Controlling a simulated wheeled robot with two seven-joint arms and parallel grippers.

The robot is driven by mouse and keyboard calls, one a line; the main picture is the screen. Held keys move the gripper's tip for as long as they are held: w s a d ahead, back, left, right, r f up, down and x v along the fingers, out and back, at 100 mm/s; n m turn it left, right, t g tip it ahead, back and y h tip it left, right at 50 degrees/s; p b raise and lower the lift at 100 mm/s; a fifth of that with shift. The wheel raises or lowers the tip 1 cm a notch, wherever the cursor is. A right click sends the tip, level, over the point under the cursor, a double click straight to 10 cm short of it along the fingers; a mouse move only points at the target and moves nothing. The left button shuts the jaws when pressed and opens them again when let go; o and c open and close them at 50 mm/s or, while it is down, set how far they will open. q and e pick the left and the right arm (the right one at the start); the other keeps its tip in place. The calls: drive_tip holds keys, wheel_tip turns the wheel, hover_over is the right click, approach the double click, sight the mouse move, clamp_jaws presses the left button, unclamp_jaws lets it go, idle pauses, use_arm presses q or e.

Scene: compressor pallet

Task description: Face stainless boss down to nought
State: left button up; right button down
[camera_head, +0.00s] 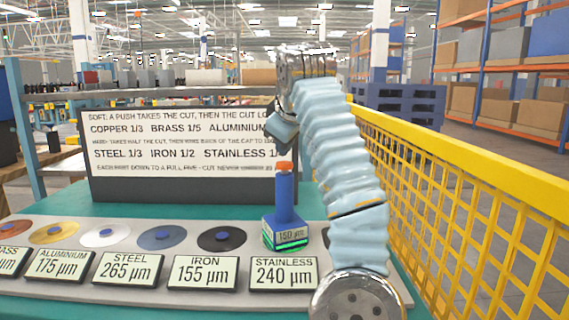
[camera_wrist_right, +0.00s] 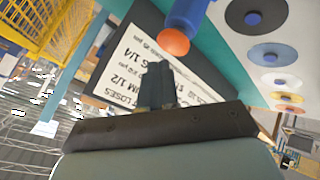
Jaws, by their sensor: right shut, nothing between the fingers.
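A blue facing tool (camera_head: 284,205) with an orange cap (camera_head: 284,166) stands upright behind the STAINLESS plate (camera_head: 284,274), which reads 240 µm. The tool's base display (camera_head: 290,236) reads 150 µm, with a green strip below. The stainless boss is not clearly visible; the tool seems to cover it. My right gripper (camera_head: 281,124) is above the cap in the head view. In the right wrist view its fingers (camera_wrist_right: 158,86) are shut and empty, apart from the orange cap (camera_wrist_right: 173,42). My left gripper is out of view.
A board (camera_head: 180,150) of cutting rules stands behind, partly hidden by my right arm. Several discs, including black (camera_head: 221,239), blue (camera_head: 162,237) and white (camera_head: 104,235), lie left of the tool behind the IRON (camera_head: 203,273) and STEEL (camera_head: 128,269) plates. A yellow mesh fence (camera_head: 470,190) runs along the right.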

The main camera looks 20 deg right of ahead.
drive_tip(key=shift+f, duration=0.15)
idle(0.6)
drive_tip(key=shift+f+b, duration=0.3)
drive_tip(key=shift+b, duration=0.15)
drive_tip(key=shift+f+b, duration=0.7)
idle(0.6)
drive_tip(key=shift+r, duration=0.15)
drive_tip(key=shift+r+p, duration=1.05)
drive_tip(key=shift+p, duration=0.1)
drive_tip(key=shift+f, duration=0.1)
idle(0.3)
